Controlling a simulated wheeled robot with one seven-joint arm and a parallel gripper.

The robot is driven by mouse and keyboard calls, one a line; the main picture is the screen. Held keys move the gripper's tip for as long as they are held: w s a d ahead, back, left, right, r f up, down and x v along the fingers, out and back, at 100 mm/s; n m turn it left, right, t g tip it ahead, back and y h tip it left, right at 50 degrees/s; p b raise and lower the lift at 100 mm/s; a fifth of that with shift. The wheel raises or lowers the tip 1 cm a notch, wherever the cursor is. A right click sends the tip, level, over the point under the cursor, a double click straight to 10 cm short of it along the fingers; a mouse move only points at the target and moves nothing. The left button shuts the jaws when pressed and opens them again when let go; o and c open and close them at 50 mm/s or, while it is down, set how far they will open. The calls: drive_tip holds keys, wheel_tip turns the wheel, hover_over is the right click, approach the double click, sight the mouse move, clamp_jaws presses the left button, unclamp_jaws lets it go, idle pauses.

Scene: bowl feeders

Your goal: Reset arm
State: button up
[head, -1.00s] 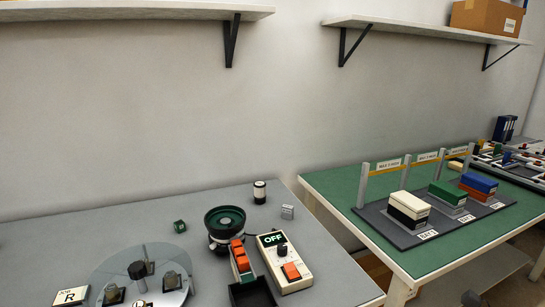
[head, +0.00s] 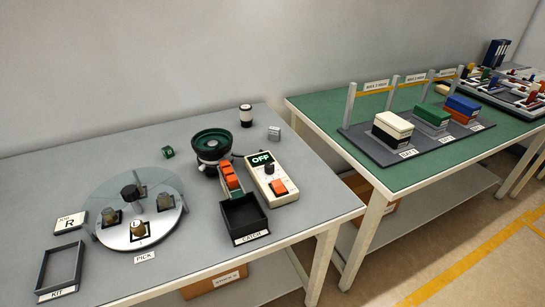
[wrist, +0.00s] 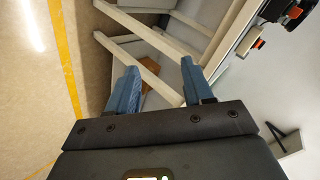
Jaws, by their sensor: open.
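My gripper (wrist: 160,90) shows in the wrist view with its two blue fingers spread apart and nothing between them. It is open. Beyond the fingers are table legs, a lower shelf and the floor. My arm and gripper do not show in the head view. The grey table (head: 315,187) in the head view carries a bowl feeder (head: 211,145), a control box (head: 271,178) reading OFF, a black catch tray (head: 244,215) and a round turntable (head: 160,228) marked PICK.
A kit tray (head: 61,267) and a job card (head: 71,223) marked R lie at the table's left. A green cube (head: 168,152), a grey block (head: 274,133) and a black-and-white cylinder (head: 246,115) stand near the feeder. A green table (head: 310,105) with stacked boxes stands right. Floor (head: 440,265) is clear.

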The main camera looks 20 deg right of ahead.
drive_tip(key=s+a+r+n+t, duration=0.2)
drive_tip(key=s+r+n, duration=0.2)
drive_tip(key=r+n, duration=0.2)
drive_tip(key=s+a+r+n+t, duration=0.2)
drive_tip(key=s+r+n, duration=0.2)
drive_tip(key=r, duration=0.7)
drive_tip(key=shift+s+a+n+y, duration=0.15)
drive_tip(key=shift+a+n+y, duration=0.2)
drive_tip(key=shift+n, duration=0.85)
